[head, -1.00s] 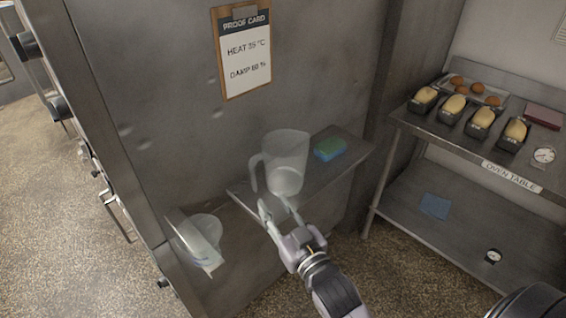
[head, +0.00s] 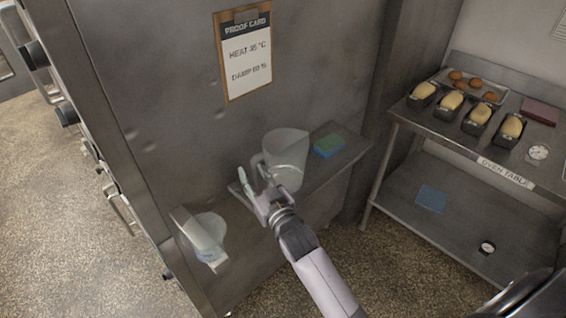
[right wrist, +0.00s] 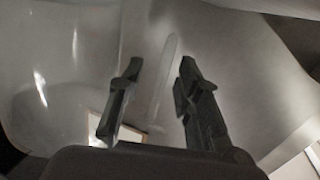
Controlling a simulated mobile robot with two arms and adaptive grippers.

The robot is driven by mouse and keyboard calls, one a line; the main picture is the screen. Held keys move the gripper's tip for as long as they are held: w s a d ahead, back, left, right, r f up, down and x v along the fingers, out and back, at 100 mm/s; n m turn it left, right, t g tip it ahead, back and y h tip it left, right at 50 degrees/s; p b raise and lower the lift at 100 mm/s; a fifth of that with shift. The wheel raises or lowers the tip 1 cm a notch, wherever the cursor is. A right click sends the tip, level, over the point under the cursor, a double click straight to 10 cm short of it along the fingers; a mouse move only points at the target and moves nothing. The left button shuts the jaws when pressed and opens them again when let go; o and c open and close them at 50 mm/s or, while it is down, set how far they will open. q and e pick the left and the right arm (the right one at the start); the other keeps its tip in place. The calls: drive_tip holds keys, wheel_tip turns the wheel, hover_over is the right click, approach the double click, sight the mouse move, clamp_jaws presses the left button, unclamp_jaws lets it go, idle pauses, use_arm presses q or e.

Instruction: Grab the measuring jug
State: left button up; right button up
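The measuring jug (head: 288,158) is a clear, whitish jug standing upright on a small metal wall shelf (head: 318,178). Its handle is on its left side. My right gripper (head: 256,183) is at that handle, left of the jug's body. In the right wrist view its two dark fingers (right wrist: 160,98) are apart. The pale upright strip of the handle (right wrist: 164,85) shows between them, and the jug's clear body fills the left. I see no firm grip on the handle. My left gripper is not in view.
A blue and green sponge (head: 328,146) lies on the shelf, right of the jug. A clear holder (head: 203,238) juts from the steel wall at lower left. A proof card (head: 244,55) hangs above. The oven table (head: 400,118) with loaf tins stands at right.

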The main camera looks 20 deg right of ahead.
clamp_jaws()
idle(0.3)
drive_tip(key=shift+r, duration=0.1)
idle(0.5)
